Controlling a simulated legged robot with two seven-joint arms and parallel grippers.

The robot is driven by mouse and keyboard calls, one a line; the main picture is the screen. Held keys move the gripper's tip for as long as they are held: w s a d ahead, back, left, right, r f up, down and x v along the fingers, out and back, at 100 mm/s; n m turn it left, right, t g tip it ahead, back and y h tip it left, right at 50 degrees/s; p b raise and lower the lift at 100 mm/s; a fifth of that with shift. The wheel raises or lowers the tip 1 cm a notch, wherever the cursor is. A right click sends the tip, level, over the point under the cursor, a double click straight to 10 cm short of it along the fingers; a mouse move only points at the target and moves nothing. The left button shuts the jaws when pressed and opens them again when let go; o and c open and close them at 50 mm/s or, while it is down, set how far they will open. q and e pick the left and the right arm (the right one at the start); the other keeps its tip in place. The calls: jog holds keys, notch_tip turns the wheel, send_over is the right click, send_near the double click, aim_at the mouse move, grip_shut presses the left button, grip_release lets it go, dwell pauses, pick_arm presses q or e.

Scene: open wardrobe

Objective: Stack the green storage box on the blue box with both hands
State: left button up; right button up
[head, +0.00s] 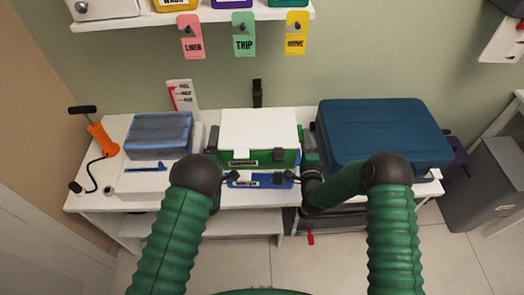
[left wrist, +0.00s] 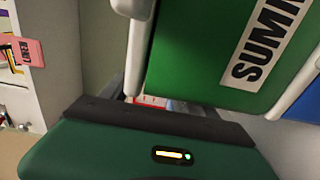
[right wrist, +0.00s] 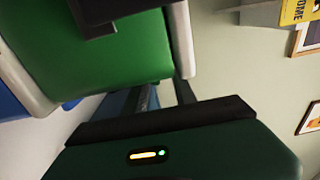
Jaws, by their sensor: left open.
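The green storage box (head: 264,126), with a white lid and a labelled green front, is at the middle of the bench in the head view. The blue box (head: 285,183) shows its labelled front just below it; whether the two touch is unclear. My left gripper (head: 214,142) is open at the green box's left side, and my right gripper (head: 308,146) is at its right side. The green box fills the upper part of the left wrist view (left wrist: 205,60) and right wrist view (right wrist: 125,55). The right fingers are partly hidden, so their opening is unclear.
A large dark blue case (head: 385,130) stands close on the right. A blue lidded container (head: 160,133) and an orange-handled tool (head: 102,138) are on the left. A shelf (head: 120,22) with hanging tags is above. A grey bin (head: 485,180) stands at far right.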

jog(key=shift+a, duration=0.65)
jog(key=o, duration=0.8)
jog(key=shift+d, duration=0.55)
jog(key=shift+a, duration=0.35)
jog(key=shift+s, duration=0.2)
pick_arm(q)
jog(key=a, duration=0.2)
jog(key=s+a, duration=0.1)
jog(key=a, duration=0.2)
jog(key=shift+s+a, duration=0.2)
jog(key=shift+a, duration=0.1)
pick_arm(e)
jog(key=s, duration=1.1)
jog(key=shift+s+d, duration=0.25)
jog(key=shift+d, duration=0.05)
